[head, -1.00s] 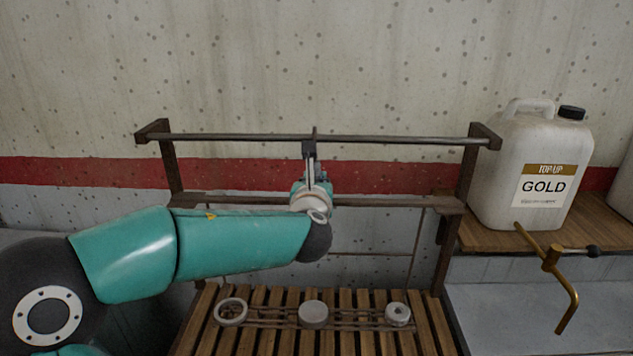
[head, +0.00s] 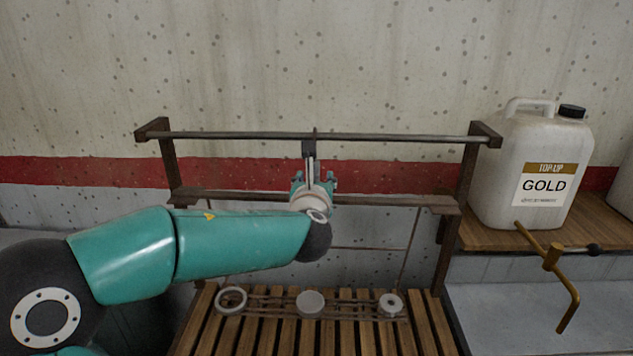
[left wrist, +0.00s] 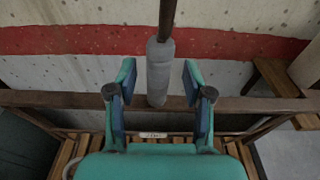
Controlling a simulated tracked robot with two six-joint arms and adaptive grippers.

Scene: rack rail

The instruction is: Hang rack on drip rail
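The drip rail (head: 410,138) is the dark top bar of a stand in the head view. The rack (head: 369,249) is a thin wire frame below it, with a long low base carrying three round pieces. A dark hook (head: 315,133) at its top appears to be over the rail, near the middle. My left gripper (head: 313,182) is open at the rack's grey grip (left wrist: 160,72). In the left wrist view its fingers (left wrist: 158,80) stand apart on both sides of the grip, with gaps. My right gripper is not in view.
A wooden slatted deck (head: 435,330) lies below the rack. A lower crossbar (head: 390,201) runs behind my gripper. A white jug (head: 505,175) stands on a wooden shelf at the right, with a brass tap (head: 552,258) in front.

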